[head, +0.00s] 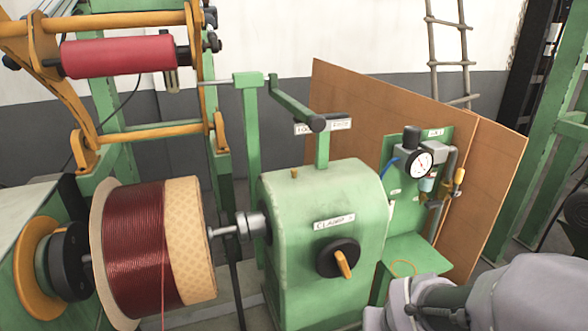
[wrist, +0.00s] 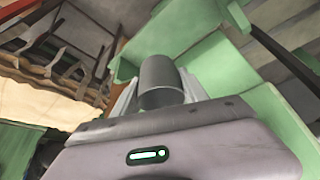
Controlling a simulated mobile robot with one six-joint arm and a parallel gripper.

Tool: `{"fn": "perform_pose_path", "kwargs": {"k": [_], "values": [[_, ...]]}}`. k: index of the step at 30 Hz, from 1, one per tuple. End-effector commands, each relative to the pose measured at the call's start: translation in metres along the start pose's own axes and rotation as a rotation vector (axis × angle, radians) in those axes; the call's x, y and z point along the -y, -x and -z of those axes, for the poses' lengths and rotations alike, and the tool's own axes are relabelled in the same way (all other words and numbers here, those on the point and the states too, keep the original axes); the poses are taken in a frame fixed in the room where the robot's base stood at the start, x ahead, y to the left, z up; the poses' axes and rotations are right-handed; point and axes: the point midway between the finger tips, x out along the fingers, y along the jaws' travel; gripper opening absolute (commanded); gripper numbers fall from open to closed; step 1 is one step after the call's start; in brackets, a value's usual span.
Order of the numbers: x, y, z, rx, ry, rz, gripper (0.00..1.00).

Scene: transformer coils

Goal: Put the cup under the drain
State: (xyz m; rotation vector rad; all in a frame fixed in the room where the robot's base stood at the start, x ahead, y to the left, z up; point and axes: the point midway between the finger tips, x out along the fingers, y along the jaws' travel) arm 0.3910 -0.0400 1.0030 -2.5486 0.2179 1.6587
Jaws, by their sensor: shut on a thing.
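My gripper (head: 402,306) is at the lower right of the head view, in front of and below the green shelf. In the wrist view my gripper (wrist: 160,94) is shut on a dark grey cup (wrist: 161,78), which shows between the fingers. I cannot make out the cup clearly in the head view. The air unit with a round gauge (head: 420,163) is on a green panel above the shelf. Below the gauge is a small pale blue bowl (head: 427,184); the drain outlet itself is too small to tell.
The green shelf (head: 418,250) bears a thin orange ring mark (head: 402,267). Pipes with a yellow fitting (head: 458,176) run beside the bowl. The green winding machine (head: 320,220) stands left of the shelf, with a copper wire coil (head: 135,245). A brown board (head: 480,200) stands behind.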

Motion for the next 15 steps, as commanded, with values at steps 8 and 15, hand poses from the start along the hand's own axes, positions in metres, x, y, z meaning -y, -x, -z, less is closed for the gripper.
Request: {"fn": "perform_pose_path", "kwargs": {"k": [8,15], "values": [[0.034,-0.029,0.037,0.001,0.105,0.047,0.11],[0.048,-0.061,0.026,0.005,0.158,0.066,0.11]]}}
